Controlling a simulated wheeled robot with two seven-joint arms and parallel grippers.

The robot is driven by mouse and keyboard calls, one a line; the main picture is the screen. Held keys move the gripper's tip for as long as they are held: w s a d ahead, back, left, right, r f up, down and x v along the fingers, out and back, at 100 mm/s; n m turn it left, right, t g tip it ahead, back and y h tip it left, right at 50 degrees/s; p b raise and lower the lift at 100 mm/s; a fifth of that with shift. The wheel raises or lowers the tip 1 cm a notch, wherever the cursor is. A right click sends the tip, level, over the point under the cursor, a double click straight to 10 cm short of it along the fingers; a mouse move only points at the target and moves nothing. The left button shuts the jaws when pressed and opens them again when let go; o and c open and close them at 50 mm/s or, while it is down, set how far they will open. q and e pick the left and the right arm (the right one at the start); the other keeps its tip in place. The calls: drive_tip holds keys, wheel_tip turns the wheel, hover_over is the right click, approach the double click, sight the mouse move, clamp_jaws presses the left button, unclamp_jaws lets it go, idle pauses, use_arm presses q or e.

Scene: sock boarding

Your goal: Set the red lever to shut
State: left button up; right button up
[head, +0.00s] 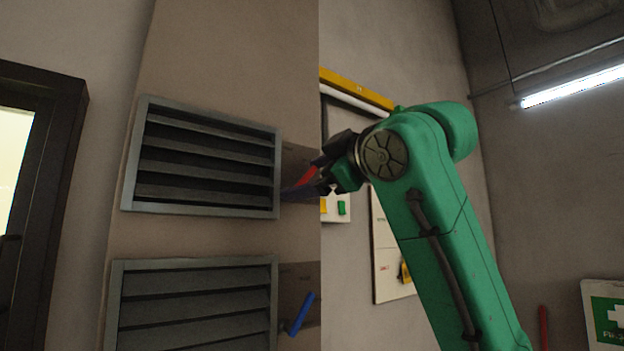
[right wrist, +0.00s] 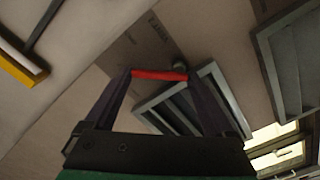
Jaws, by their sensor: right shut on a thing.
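The red lever (head: 307,176) shows in the head view at the right side of the upper louvred vent (head: 128,160), partly hidden by my gripper. Its visible part slants up to the right. The vent's dark slats are spread, with gaps between them. My right gripper (head: 303,183) is at the lever. In the right wrist view the red lever (right wrist: 160,75) spans between the two fingertips, beside a round pivot at the vent frame (right wrist: 228,100). The right gripper is shut on it. My left gripper is in neither view.
A lower louvred vent (head: 190,263) with a blue lever (head: 301,314) sits below. A dark-framed door or window (head: 65,170) is at the left. A yellow bar (head: 357,90) and a white board (head: 385,240) are on the wall behind my right arm. A first-aid sign (head: 606,315) is at lower right.

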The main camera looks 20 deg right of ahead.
drive_tip(key=n, duration=0.4)
drive_tip(key=shift+s+a+r+n, duration=0.2)
drive_tip(key=shift+a+r+n, duration=0.1)
drive_tip(key=shift+a, duration=0.1)
drive_tip(key=shift+s+a+r+n, duration=0.1)
drive_tip(key=shift+a+n, duration=0.1)
drive_tip(key=shift+n, duration=0.75)
drive_tip(key=shift+s+a+n, duration=0.1)
drive_tip(key=shift+a+n, duration=0.1)
drive_tip(key=shift+n, duration=0.75)
drive_tip(key=o, duration=1.1)
drive_tip(key=shift+w+a, duration=0.1)
drive_tip(key=shift+w, duration=0.05)
